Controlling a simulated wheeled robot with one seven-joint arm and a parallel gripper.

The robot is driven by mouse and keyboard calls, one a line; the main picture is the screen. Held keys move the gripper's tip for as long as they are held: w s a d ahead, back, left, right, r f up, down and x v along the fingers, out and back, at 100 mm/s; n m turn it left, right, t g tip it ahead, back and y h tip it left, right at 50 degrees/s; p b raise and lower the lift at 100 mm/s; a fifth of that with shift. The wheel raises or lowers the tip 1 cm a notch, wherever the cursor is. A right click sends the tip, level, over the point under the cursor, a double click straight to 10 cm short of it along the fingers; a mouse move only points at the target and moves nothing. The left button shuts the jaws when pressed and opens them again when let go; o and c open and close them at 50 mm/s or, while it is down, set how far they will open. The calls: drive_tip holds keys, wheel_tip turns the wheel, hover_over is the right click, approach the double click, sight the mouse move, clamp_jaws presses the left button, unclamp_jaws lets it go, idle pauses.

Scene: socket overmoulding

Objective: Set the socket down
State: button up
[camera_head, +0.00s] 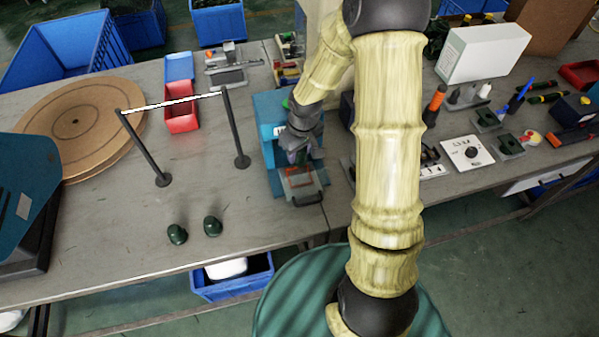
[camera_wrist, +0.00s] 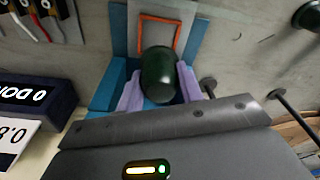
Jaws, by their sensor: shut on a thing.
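A dark green, rounded socket (camera_wrist: 160,70) is between the two lilac fingers of my gripper (camera_wrist: 159,88) in the wrist view. The fingers are shut on its sides. In the head view my gripper (camera_head: 298,153) is over the blue machine (camera_head: 268,106), near its front. The held socket cannot be made out there. The blue machine (camera_wrist: 104,92) also shows around the fingers in the wrist view, with an orange-edged frame (camera_wrist: 143,32) just beyond the socket. I cannot tell whether the socket touches the machine. Two similar dark green pieces (camera_head: 177,234) (camera_head: 212,226) stand on the table.
Two dark posts (camera_head: 145,150) (camera_head: 236,130) with a striped band stand left of the machine. A red tray (camera_head: 181,115) and a round wooden board (camera_head: 72,125) lie further left. Tools, a white box (camera_head: 483,54) and small fixtures crowd the right bench. The table's front left is mostly clear.

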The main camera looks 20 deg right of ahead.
sight(299, 162)
drive_tip(key=f, duration=0.5)
drive_tip(key=shift+w, duration=0.2)
drive_tip(key=shift+s+a+r, duration=0.1)
drive_tip(key=shift+s+r, duration=0.05)
drive_tip(key=shift+s, duration=0.05)
drive_tip(key=shift+f, duration=1.9)
drive_tip(key=shift+f, duration=0.1)
drive_tip(key=o, duration=1.1)
drive_tip(key=shift+c, duration=0.2)
